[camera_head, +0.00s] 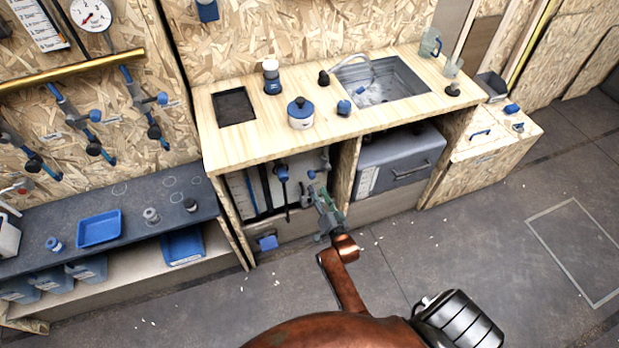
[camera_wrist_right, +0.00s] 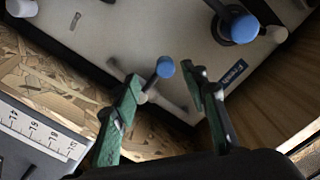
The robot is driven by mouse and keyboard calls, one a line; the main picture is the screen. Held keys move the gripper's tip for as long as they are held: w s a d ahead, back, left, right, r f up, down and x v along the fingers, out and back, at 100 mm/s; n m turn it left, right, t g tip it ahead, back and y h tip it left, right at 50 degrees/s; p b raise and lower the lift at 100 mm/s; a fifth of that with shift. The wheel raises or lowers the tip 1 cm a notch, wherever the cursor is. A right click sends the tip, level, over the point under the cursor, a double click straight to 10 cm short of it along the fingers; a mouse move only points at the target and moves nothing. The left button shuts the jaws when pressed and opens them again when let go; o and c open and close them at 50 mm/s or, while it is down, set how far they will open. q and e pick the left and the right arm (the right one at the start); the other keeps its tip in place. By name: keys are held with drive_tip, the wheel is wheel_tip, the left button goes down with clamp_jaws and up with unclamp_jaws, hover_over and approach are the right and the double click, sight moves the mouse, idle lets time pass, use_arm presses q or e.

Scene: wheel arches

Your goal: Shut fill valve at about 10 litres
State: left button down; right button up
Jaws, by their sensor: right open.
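A pale panel (camera_head: 265,185) under the bench counter carries a larger blue-headed valve (camera_head: 283,173) and a small blue knob (camera_head: 312,174). My right gripper (camera_head: 322,200) reaches into this bay, just below the small knob. The larger blue valve head (camera_wrist_right: 243,28) is beyond the right finger. My left gripper is not in view.
A graduated scale (camera_wrist_right: 38,130) shows at lower left in the wrist view, without a clear liquid level. A grey tank (camera_head: 400,160) stands in the adjacent bay. The wooden counter (camera_head: 230,150) overhangs the gripper. The floor (camera_head: 460,240) to the right is mostly clear.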

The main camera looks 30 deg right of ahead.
sight(313, 179)
drive_tip(key=x, duration=0.2)
drive_tip(key=b+x, duration=0.1)
drive_tip(key=x, duration=0.3)
drive_tip(key=shift+d+r+b, duration=0.1)
drive_tip(key=shift+r+b, duration=0.2)
drive_tip(key=shift+b, duration=0.05)
drive_tip(key=shift+w+d, duration=0.1)
drive_tip(key=shift+w, duration=0.3)
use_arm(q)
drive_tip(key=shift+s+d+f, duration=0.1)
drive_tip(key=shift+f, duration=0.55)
use_arm(e)
drive_tip(key=shift+w+d+r, duration=0.1)
drive_tip(key=shift+w+d, duration=0.05)
drive_tip(key=shift+w, duration=0.35)
drive_tip(key=shift+c, duration=0.6)
drive_tip(key=c, duration=0.9)
clamp_jaws()
drive_tip(key=shift+r, duration=0.15)
